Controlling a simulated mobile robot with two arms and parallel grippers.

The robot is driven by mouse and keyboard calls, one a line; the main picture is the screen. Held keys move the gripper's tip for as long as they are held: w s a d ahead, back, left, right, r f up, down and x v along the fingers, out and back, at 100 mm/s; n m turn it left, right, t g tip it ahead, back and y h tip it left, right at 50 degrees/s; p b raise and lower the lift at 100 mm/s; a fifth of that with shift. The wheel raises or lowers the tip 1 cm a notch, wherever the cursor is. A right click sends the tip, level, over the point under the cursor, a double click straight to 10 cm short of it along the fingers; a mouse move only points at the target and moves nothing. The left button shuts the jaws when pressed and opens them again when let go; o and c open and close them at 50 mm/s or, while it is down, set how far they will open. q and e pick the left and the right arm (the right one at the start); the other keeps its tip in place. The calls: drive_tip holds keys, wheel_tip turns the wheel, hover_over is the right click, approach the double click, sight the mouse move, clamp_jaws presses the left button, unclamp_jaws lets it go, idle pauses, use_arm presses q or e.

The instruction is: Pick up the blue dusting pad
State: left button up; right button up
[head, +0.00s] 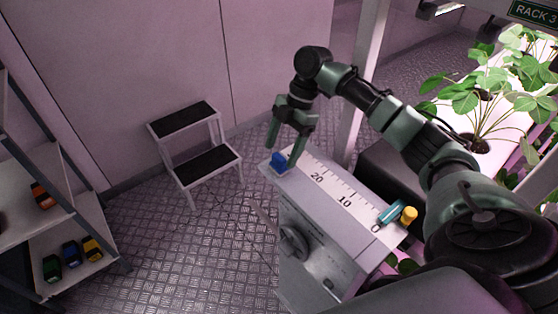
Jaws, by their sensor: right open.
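The blue dusting pad (279,161) is a small blue block with a paler underside. It lies at the far left end of the white scale-marked top of a grey cabinet (330,193). My right gripper (282,158) points down over it, open. One finger is on the left of the pad and the other on its right. I cannot tell whether either finger touches the pad. My left gripper is out of view.
A teal tool (390,213) and a yellow piece (409,215) lie at the top's near end. A step stool (208,165) stands left of the cabinet. A shelf (75,225) with several small coloured items is at far left. Plants (480,95) grow on the right.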

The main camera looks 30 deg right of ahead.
drive_tip(key=x, duration=0.3)
drive_tip(key=shift+d+f+p, duration=0.1)
drive_tip(key=shift+p, duration=0.3)
drive_tip(key=shift+f, duration=0.1)
drive_tip(key=c, duration=1.4)
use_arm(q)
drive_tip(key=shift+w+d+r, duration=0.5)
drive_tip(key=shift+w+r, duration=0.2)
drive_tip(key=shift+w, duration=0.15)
use_arm(e)
drive_tip(key=shift+c, duration=0.4)
drive_tip(key=shift+r, duration=0.55)
wheel_tip(320, 180, up, 12)
drive_tip(key=b, duration=0.3)
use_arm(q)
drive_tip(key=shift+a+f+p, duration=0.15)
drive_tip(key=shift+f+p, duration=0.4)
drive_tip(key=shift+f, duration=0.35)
use_arm(e)
wheel_tip(320, 180, up, 7)
hover_over(280, 156)
